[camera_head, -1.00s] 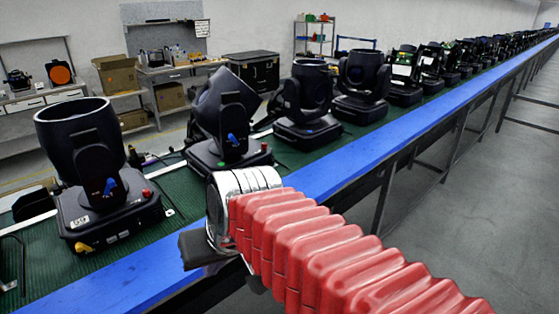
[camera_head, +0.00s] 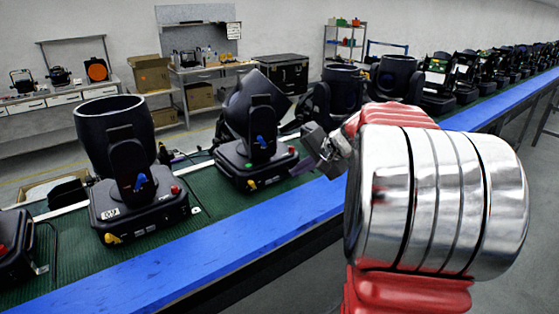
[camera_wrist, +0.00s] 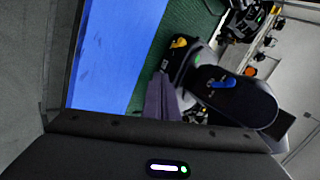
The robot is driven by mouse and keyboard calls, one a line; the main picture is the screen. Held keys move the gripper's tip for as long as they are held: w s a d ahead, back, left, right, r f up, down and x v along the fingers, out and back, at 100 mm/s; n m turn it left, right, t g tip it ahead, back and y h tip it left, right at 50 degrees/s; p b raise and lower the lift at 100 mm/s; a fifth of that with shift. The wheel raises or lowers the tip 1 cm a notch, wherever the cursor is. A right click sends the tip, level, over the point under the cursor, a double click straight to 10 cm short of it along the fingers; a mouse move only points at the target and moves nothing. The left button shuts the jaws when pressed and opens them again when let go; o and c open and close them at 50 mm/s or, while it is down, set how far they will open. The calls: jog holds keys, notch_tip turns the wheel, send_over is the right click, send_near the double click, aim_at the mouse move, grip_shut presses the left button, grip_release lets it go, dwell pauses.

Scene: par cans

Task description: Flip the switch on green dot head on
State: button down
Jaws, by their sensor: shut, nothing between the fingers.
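My gripper (camera_head: 303,166) is shut and empty near the base's right end; contact is unclear. Its grey fingers (camera_wrist: 160,98) show beside the base.
Another black head (camera_head: 120,150) stands to the left, with a red knob and yellow part. More heads (camera_head: 398,80) line the green belt to the right. A blue rail (camera_head: 200,250) runs along the front edge. Benches and cartons stand behind.

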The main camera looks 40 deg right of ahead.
jog(key=d+f+m+t+h, duration=0.1)
jog(key=d+m, duration=0.2)
jog(key=d, duration=1)
jog(key=shift+s+f+m+t, duration=0.2)
jog(key=shift+f+m+t, duration=0.1)
jog(key=shift+f, duration=0.1)
jog(key=shift+w+f, duration=0.1)
jog(key=shift+w, duration=0.05)
jog(key=x, duration=1)
jog(key=shift+f, duration=0.1)
jog(key=shift+w+r, duration=0.15)
jog(key=shift+w, duration=0.45)
jog(key=shift+w+r, duration=0.15)
jog(key=shift+w, duration=0.4)
jog(key=shift+w+r, duration=0.15)
jog(key=shift+w, duration=0.55)
